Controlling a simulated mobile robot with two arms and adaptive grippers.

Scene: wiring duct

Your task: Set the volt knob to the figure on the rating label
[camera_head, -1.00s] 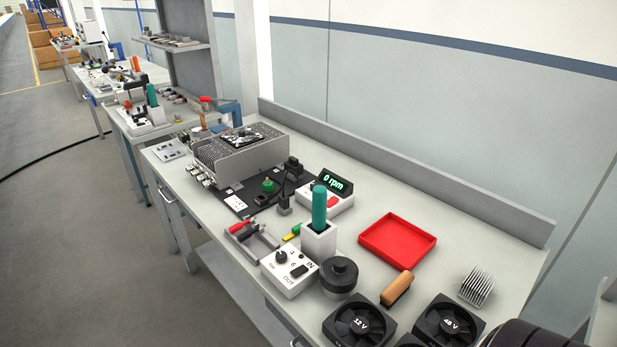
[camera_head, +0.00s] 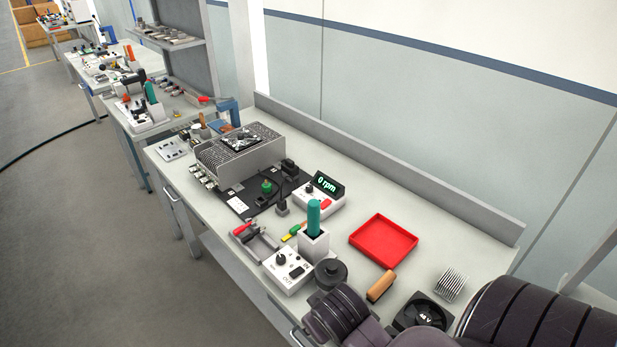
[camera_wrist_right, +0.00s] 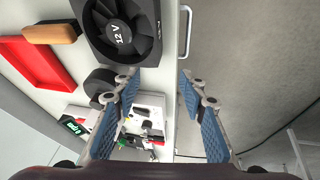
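A white box (camera_head: 288,270) with a black knob (camera_head: 281,258) on top stands near the front edge of the bench; its scale is too small to read. Another white box (camera_head: 320,195) has a small dark knob (camera_head: 309,187) and a display reading "0 rpm" (camera_head: 328,184). I cannot tell which knob is the volt knob. My right gripper (camera_wrist_right: 158,84) is open and empty, with blue finger pads. My left gripper is not in view.
A red tray (camera_head: 384,241), a brown-handled tool (camera_head: 381,286), a finned heatsink (camera_head: 451,284) and a round black part (camera_head: 330,273) lie around. A teal-handled tool (camera_head: 313,217) stands upright in a white holder (camera_head: 313,245). A metal housing (camera_head: 240,150) stands farther back.

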